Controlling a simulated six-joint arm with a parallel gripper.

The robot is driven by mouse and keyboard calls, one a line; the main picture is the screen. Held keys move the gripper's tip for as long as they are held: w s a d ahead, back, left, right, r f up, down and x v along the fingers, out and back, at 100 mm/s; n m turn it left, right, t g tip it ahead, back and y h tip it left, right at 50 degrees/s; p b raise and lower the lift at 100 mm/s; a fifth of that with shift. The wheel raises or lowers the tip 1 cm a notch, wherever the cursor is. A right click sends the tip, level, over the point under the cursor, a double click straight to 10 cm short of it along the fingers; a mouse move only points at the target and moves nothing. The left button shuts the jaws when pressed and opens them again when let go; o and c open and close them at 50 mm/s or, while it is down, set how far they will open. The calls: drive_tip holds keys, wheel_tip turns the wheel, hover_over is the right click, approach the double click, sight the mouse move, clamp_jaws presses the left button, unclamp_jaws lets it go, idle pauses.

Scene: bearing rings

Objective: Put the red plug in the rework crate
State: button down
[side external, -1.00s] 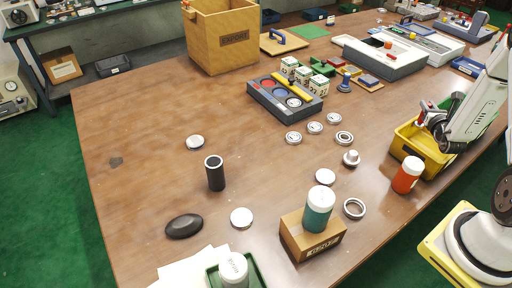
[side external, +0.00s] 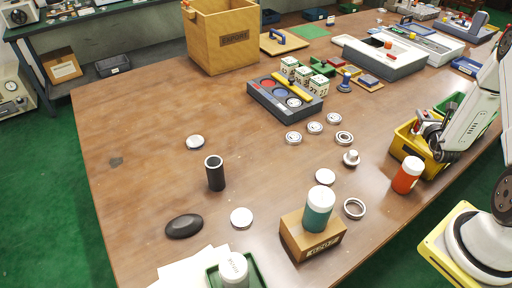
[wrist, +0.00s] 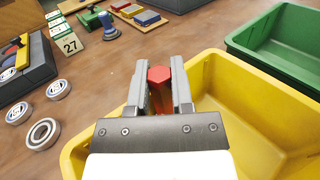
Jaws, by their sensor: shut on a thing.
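The red plug (wrist: 159,76) has a hexagonal end and sits between the two fingers of my gripper (wrist: 160,92) in the wrist view. My gripper is shut on it. Below and around them is a yellow crate (wrist: 250,112), with its open inside to the right of the fingers. In the side external view my gripper (side external: 422,122) is at the yellow crate (side external: 404,150), over its far left part. The plug's lower part is hidden, and I cannot tell its exact height over the crate. No label shows on the crate.
A green crate (wrist: 285,48) stands beside the yellow one. An orange-red jar with a white lid (side external: 407,175) stands close in front of the yellow crate. Metal rings (side external: 344,138) and discs lie to the left. A partitioned tray (side external: 285,97) is farther off.

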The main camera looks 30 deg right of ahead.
drive_tip(key=shift+f, duration=0.55)
drive_tip(key=c, duration=0.5)
unclamp_jaws()
drive_tip(key=shift+f, duration=0.1)
drive_tip(key=shift+r, duration=0.2)
drive_tip(key=shift+r, duration=0.5)
drive_tip(key=v, duration=0.5)
wheel_tip(320, 180, up, 7)
